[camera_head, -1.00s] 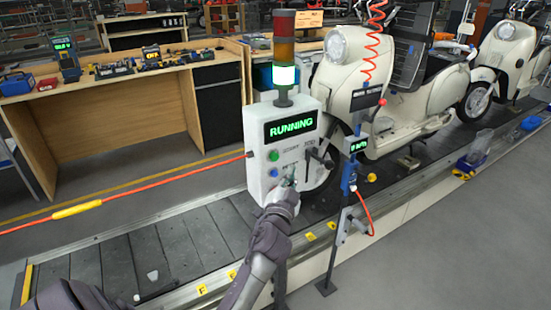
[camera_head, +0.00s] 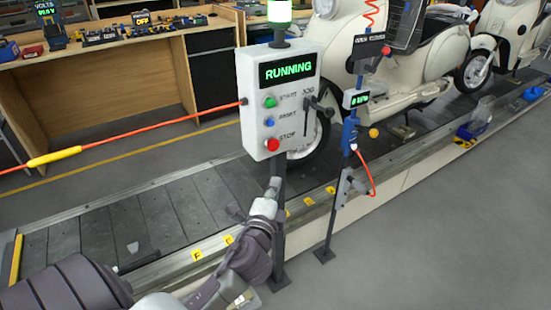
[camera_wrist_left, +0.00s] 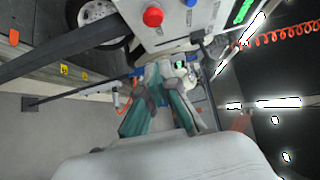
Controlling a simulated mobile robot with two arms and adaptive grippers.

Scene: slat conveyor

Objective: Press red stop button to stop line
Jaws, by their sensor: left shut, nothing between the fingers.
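The control box (camera_head: 257,135) stands on a post beside the line, with a lit green RUNNING display (camera_head: 287,70). Its red stop button (camera_head: 272,145) is the lowest of three, under the blue button (camera_head: 269,122) and the green start button (camera_head: 270,102). The red button also shows in the left wrist view (camera_wrist_left: 153,17), near the top. My left gripper (camera_head: 275,184) is below the box and apart from the red button. In the left wrist view its teal fingers (camera_wrist_left: 164,70) come together at the tips with nothing between them. My right gripper is out of view.
A lever (camera_head: 318,108) sticks out at the box's right side. A tool stand (camera_head: 350,130) with a coiled red hose is to its right. An orange cord (camera_head: 130,139) runs left from the box. White scooters (camera_head: 400,80) stand on the slat conveyor (camera_head: 150,217) behind.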

